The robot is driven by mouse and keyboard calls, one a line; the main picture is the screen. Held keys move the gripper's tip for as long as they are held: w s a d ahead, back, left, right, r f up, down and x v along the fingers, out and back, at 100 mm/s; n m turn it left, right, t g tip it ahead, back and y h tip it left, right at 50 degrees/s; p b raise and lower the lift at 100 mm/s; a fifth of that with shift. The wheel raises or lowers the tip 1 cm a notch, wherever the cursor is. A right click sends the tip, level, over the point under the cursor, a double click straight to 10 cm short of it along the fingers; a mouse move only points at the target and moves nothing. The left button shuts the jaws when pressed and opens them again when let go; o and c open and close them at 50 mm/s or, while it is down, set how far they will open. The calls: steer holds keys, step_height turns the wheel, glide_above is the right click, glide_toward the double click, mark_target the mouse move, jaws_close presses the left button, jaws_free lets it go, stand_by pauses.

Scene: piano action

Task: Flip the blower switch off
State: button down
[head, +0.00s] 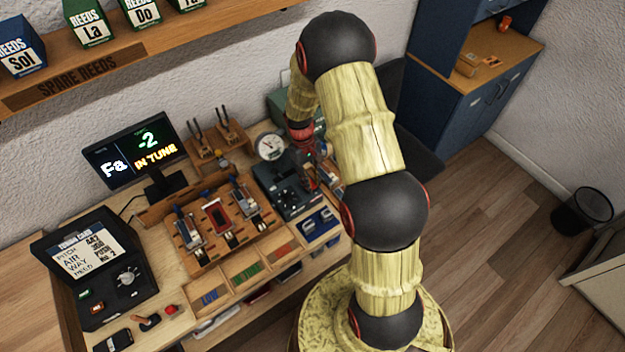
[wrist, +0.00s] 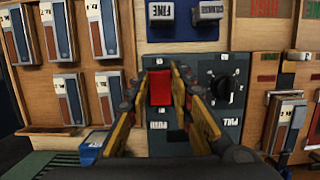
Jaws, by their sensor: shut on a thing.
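The red rocker switch (wrist: 160,90) stands on a dark grey-green control panel (wrist: 236,62), near the middle of the wrist view. I take it to be the blower switch. My gripper (wrist: 160,76) has one yellow-and-black finger on each side of it and is shut on it. Which way the switch is tipped I cannot tell. In the head view the dark blower box (head: 279,192) sits at the right end of the workbench, beside a round white gauge (head: 269,147). There my gripper is over the box's right side, partly hidden by my arm, and the switch cannot be made out.
A black knob (wrist: 222,88) is just right of the switch on the same panel. A blue tray (wrist: 178,46) with two grey blocks lies beyond it. A wooden reed rack (head: 218,221) and a monitor (head: 134,153) stand left of the box.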

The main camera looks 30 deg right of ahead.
stand_by(0.3)
steer(key=c, duration=1.6)
jaws_free()
steer(key=shift+o, duration=0.2)
steer(key=shift+w+r, duration=0.1)
steer(key=v, duration=1.1)
steer(key=shift+w+r, duration=0.15)
steer(key=shift+r, duration=0.2)
steer(key=shift+a, duration=0.1)
